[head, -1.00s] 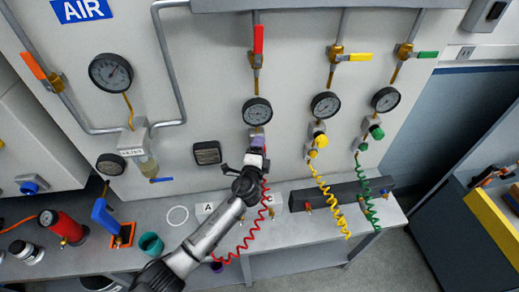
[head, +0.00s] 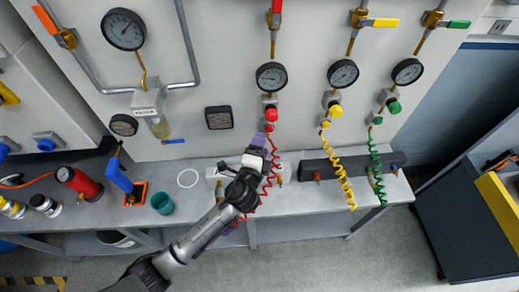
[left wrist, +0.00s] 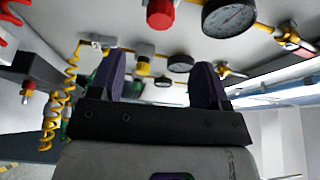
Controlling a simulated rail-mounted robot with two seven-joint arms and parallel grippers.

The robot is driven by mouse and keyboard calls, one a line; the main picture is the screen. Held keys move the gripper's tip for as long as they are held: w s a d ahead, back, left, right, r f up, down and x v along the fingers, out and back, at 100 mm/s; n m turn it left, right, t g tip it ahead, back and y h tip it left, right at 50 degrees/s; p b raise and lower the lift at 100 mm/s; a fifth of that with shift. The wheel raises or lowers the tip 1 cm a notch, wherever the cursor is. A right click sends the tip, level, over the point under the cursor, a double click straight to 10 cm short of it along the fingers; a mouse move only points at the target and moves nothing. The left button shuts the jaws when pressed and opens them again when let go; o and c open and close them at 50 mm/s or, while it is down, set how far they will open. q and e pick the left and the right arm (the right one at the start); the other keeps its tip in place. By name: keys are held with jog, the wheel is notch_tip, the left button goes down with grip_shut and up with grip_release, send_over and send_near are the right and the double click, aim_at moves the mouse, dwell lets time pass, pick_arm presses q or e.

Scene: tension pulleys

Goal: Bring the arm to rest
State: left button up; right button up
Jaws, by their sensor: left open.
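My left gripper (head: 258,143) is at the middle of the head view, above the bench and in front of the panel, just below the red regulator knob (head: 271,113). In the left wrist view its two purple fingers (left wrist: 158,82) stand apart with nothing between them. The red knob also shows in the left wrist view (left wrist: 160,14), beyond the fingers and not touched by them. The red coiled hose (head: 269,180) hangs beside the gripper and is partly hidden by the arm. My right gripper is in no view.
Yellow (head: 335,110) and green (head: 394,106) knobs with coiled hoses are to the right. A dark manifold bar (head: 320,168) lies on the bench (head: 300,220). A teal cup (head: 162,203), a blue-handled tool (head: 119,176) and a red cylinder (head: 80,182) stand at the left.

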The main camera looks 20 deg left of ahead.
pick_arm(q)
jog(key=shift+s, duration=0.6)
jog(key=s+a+f+n+g+h, duration=0.1)
jog(key=s+f+n+g, duration=0.35)
jog(key=s, duration=0.75)
jog(key=s+a+f+n+g+h, duration=0.1)
jog(key=s+f+n+g, duration=0.35)
jog(key=s, duration=0.75)
jog(key=s+a+f+n+g, duration=0.1)
jog(key=s+f+n+g, duration=0.4)
jog(key=s, duration=0.7)
notch_tip(320, 180, up, 17)
jog(key=w+p, duration=0.1)
jog(key=p, duration=1.5)
jog(key=shift+g, duration=0.3)
